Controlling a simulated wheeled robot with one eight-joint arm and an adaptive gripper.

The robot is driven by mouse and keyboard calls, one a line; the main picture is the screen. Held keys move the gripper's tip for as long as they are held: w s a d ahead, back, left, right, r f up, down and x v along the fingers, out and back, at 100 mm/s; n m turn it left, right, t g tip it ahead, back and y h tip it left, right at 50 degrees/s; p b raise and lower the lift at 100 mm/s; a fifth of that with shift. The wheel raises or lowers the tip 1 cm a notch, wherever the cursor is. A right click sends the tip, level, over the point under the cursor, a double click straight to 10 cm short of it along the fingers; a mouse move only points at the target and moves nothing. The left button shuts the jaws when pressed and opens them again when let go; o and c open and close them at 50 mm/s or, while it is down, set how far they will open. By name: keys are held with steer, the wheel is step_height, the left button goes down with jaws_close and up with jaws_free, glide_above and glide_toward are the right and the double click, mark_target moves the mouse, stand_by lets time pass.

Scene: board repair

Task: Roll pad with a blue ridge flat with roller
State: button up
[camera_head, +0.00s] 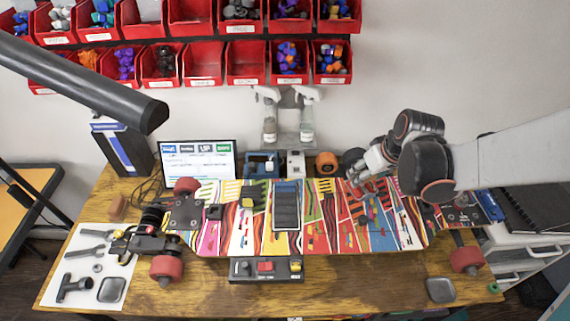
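A colourful striped skateboard deck (330,240) lies across the wooden table with its wheels outward. A dark rectangular pad (287,210) with a blue strip along its far edge lies near the middle of the deck. A black T-shaped tool (75,288) lies on the white mat at the left; I cannot tell for sure whether it is the roller. My gripper (366,180) is over the right half of the deck, to the right of the pad and apart from it. Its fingers are small and partly hidden, and I cannot tell whether they hold anything.
The white mat (93,240) holds several tools and a grey tray. A black switch box (266,269) sits in front of the deck. A screen (199,160), bottles and an orange roll (326,163) stand behind. Red bins hang on the wall. The table's front right is mostly clear.

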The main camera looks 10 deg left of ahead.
steer(key=s+a+r+n+g+y+p, duration=0.1)
steer(key=s+a+r+n+g+p, duration=0.15)
steer(key=a+n, duration=0.6)
steer(key=s+a+r+n+g+y+p, duration=0.1)
steer(key=s+a+n+g, duration=0.15)
steer(key=a+n, duration=0.65)
steer(key=shift+s+a+f+m+b, duration=0.1)
steer(key=shift+a+f+m+b, duration=0.5)
steer(key=shift+f, duration=0.4)
steer(key=shift+s+a+f+m+b, duration=0.1)
steer(key=shift+a+f+m+b, duration=0.55)
steer(key=shift+f, duration=0.4)
steer(key=shift+a+f+m+b, duration=0.45)
steer(key=shift+f+b, duration=0.25)
steer(key=shift+f, duration=0.3)
steer(key=shift+f+b, duration=0.5)
steer(key=shift+f, duration=0.05)
